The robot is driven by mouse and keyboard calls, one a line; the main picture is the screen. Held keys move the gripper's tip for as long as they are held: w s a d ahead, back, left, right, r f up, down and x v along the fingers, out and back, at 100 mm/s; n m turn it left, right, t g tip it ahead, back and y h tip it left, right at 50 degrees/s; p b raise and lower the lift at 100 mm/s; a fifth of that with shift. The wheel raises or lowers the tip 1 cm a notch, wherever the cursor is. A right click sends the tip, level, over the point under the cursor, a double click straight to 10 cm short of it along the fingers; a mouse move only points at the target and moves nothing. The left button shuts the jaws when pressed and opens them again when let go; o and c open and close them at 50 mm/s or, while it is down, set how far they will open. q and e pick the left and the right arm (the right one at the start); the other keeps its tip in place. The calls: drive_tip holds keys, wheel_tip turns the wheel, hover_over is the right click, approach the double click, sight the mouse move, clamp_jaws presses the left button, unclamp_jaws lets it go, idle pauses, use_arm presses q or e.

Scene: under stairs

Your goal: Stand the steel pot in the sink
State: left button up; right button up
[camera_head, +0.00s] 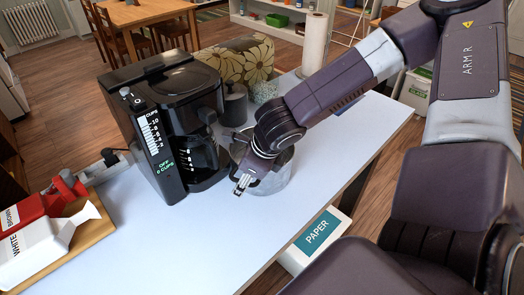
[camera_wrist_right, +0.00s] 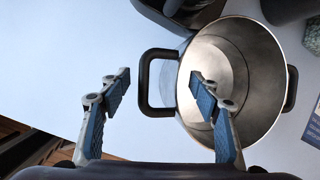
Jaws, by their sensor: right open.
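The steel pot (camera_head: 272,181) stands on the white counter, right of the coffee maker, partly hidden by my right arm. In the right wrist view the open, empty pot (camera_wrist_right: 262,82) shows its shiny inside, with a black loop handle (camera_wrist_right: 145,82) towards my gripper and another on the far side. My right gripper (camera_head: 241,184) is over the pot's near side. In the wrist view its open fingers (camera_wrist_right: 158,88) appear either side of the near handle, one over the pot's rim area; the height gap is unclear. No sink shows. My left gripper is out of view.
A black coffee maker (camera_head: 165,120) stands close left of the pot. A dark canister (camera_head: 235,105), a floral item (camera_head: 235,62) and a paper roll (camera_head: 315,42) are behind. White and red cartons lie on a board (camera_head: 60,245) at left. The counter front is clear.

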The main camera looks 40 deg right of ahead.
drive_tip(key=shift+w, duration=0.1)
clamp_jaws()
idle(0.4)
drive_tip(key=shift+w, duration=0.1)
